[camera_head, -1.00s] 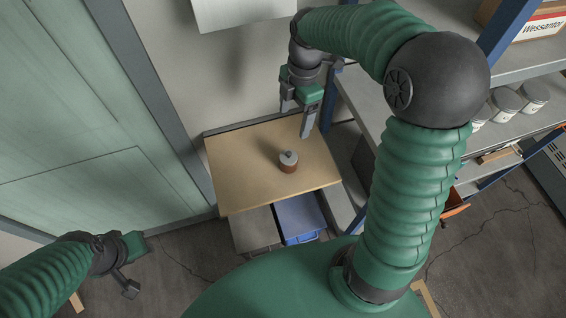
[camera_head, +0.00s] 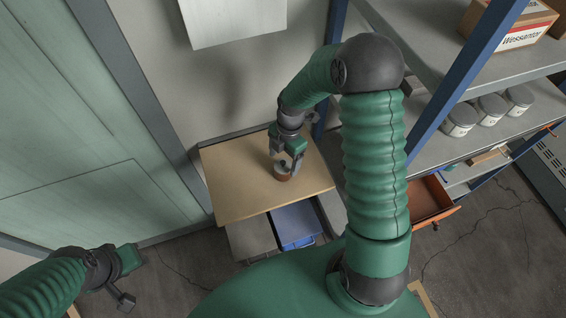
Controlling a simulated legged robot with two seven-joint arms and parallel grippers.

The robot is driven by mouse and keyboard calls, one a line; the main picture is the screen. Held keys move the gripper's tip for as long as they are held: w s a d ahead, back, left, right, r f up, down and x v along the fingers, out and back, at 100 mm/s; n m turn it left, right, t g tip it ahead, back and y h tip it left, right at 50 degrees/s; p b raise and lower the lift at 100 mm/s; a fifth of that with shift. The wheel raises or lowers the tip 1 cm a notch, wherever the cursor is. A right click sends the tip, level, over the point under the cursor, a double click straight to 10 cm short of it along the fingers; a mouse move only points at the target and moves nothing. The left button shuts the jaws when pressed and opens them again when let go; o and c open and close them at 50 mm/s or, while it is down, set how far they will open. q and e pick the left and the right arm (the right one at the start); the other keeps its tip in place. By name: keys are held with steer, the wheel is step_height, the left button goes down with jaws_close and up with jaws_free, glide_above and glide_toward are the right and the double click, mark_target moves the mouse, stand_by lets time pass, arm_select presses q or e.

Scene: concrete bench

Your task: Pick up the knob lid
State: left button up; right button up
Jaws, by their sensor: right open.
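The wooden table (camera_head: 231,185) is otherwise bare. Below its front edge are a blue bin (camera_head: 297,226) and a grey one (camera_head: 251,238). A shelf rack (camera_head: 430,130) with several cans and a box (camera_head: 515,25) stands at right. A wall panel (camera_head: 232,18) hangs behind.

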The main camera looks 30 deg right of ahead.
steer(key=shift+w+f, duration=0.1)
steer(key=shift+f, duration=0.45)
steer(key=shift+a+r, duration=0.1)
steer(key=c, duration=1.4)
steer(key=shift+r, duration=0.1)
